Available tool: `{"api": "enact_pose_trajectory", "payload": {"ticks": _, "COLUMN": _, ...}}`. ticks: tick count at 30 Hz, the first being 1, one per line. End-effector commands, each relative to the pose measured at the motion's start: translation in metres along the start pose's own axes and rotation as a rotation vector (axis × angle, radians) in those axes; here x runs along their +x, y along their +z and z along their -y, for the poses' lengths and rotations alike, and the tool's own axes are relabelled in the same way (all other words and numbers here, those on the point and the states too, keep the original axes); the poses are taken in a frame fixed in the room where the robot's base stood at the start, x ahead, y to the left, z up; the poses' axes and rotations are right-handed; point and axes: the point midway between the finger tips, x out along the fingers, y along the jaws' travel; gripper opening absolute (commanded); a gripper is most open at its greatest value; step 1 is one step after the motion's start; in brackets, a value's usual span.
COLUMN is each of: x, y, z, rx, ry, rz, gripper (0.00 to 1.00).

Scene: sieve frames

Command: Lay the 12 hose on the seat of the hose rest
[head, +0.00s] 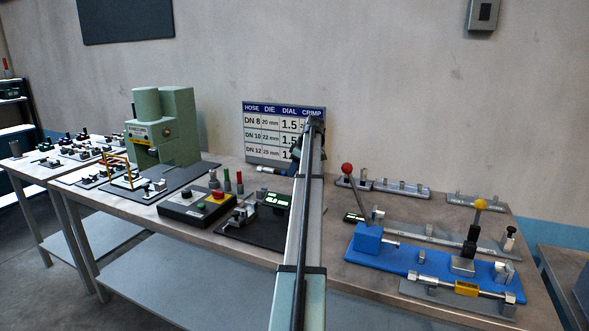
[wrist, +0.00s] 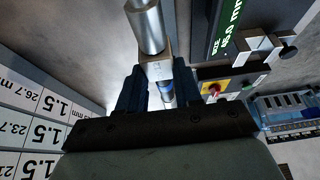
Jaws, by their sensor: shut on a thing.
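My gripper (wrist: 159,80) is shut on a metal-ended piece (wrist: 147,28), seemingly the 12 hose. In the wrist view its silver cylinder and square block sit between the two dark blue fingers, and a blue band shows below. In the head view my gripper (head: 297,155) is mostly hidden behind my arm, in front of the chart; the held piece (head: 272,170) sticks out to the left, roughly level and above the bench. Grey racks with small posts stand at the back right (head: 380,187) and far right (head: 474,202); I cannot tell which is the hose rest.
A gauge with a green display (head: 277,200) stands below my gripper, beside a push-button box (head: 205,207). A green press (head: 165,125) is at the left. A blue lever fixture (head: 400,258) fills the right front. The crimp chart (head: 270,130) leans against the wall.

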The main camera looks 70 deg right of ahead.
Motion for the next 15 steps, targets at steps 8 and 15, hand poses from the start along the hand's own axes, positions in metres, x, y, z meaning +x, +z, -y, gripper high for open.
{"api": "enact_pose_trajectory", "payload": {"ticks": 8, "x": 0.018, "y": 0.008, "z": 0.001, "rx": 0.0, "ry": -0.001, "rz": 0.0, "gripper": 0.0}}
{"api": "enact_pose_trajectory", "payload": {"ticks": 15, "x": 0.036, "y": 0.015, "z": 0.001, "rx": 0.001, "ry": 0.0, "rz": -0.001, "gripper": 0.0}}
